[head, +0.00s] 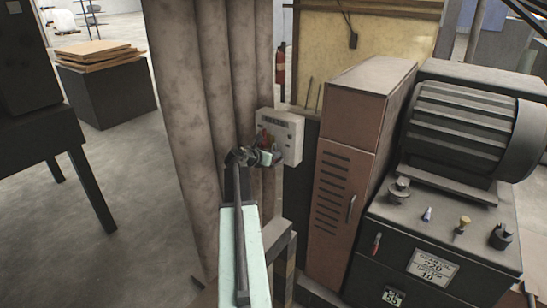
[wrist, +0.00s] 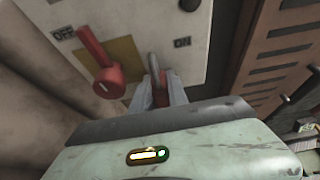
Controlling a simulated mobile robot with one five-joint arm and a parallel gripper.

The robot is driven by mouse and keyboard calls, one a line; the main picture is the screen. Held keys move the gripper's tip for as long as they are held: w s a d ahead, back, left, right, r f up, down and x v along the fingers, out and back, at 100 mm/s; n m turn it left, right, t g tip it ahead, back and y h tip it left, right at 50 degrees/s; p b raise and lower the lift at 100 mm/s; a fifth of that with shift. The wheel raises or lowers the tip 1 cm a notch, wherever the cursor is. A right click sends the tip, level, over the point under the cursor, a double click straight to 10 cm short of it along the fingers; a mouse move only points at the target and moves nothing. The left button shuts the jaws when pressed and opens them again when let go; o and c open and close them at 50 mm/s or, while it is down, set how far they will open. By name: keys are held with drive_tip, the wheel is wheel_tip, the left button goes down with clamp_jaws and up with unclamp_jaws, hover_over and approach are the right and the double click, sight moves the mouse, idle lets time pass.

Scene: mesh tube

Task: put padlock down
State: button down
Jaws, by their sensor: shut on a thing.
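The padlock (wrist: 154,66) shows a grey shackle, with a bit of red body below it, between my gripper's fingers in the wrist view. My gripper (wrist: 161,90) is shut on it, in front of a pale switch box (wrist: 190,55) marked OFF and ON. A red switch lever (wrist: 100,68) on the box lies just left of the padlock. In the head view my gripper (head: 264,157) is at the lower left of the switch box (head: 288,136). The padlock's lower part is hidden by my gripper. I cannot tell whether the shackle touches the box.
A pale ribbed column (head: 205,90) stands left of the switch box. A brown vented cabinet (head: 345,190) stands to the right. Further right, a black machine (head: 430,235) bears several small things on its top ledge. Open floor (head: 145,200) lies at the left.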

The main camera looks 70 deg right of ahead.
drive_tip(key=c, duration=1.3)
unclamp_jaws()
drive_tip(key=shift+f, duration=0.1)
drive_tip(key=shift+r, duration=0.2)
drive_tip(key=p+v, duration=0.4)
drive_tip(key=v, duration=0.8)
drive_tip(key=shift+p, duration=0.4)
drive_tip(key=shift+w+f, duration=0.1)
drive_tip(key=shift+f, duration=0.05)
